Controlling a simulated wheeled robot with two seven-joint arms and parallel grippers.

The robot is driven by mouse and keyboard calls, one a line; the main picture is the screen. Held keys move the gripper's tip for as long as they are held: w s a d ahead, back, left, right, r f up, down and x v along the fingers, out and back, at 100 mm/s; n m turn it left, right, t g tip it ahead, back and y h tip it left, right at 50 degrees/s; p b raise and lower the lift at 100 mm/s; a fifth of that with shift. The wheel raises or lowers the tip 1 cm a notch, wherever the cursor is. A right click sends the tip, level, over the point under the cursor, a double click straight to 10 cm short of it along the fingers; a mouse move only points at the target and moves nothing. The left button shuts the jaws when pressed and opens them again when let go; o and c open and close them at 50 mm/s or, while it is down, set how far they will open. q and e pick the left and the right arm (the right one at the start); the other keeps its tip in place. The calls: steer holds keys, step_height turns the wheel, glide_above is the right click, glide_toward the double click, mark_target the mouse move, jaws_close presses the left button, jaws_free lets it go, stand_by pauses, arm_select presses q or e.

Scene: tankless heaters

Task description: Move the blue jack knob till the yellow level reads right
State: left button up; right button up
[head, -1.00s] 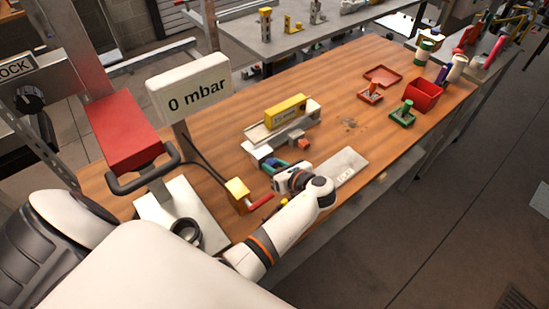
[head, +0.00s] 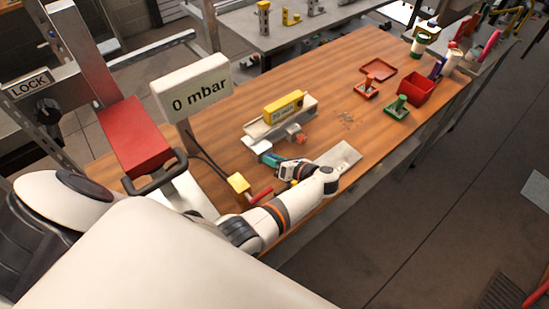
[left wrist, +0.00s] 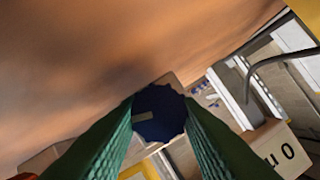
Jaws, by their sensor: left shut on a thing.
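The yellow level (head: 284,104) lies on a grey platform (head: 262,130) on the wooden bench; its reading is too small to tell. The blue jack knob (left wrist: 158,113) shows in the left wrist view, dark blue with a ridged rim and a pale mark on its face. My left gripper (left wrist: 160,118) has its green ribbed fingers on both sides of the knob and is shut on it. In the head view my left gripper (head: 268,159) is at the platform's near side, where the fingers and wrist hide most of the knob. My right gripper is not in view.
A yellow block with a red handle (head: 239,183) and a "0 mbar" display (head: 197,88) stand left of the gripper. A grey plate (head: 342,157) lies right of it. A red bin (head: 416,89), a red tray (head: 379,69) and a green-based stamp (head: 397,108) stand farther right.

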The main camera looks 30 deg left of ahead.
arm_select(q)
steer(key=shift+a, duration=0.1)
steer(key=o, duration=1)
steer(key=shift+c, duration=0.2)
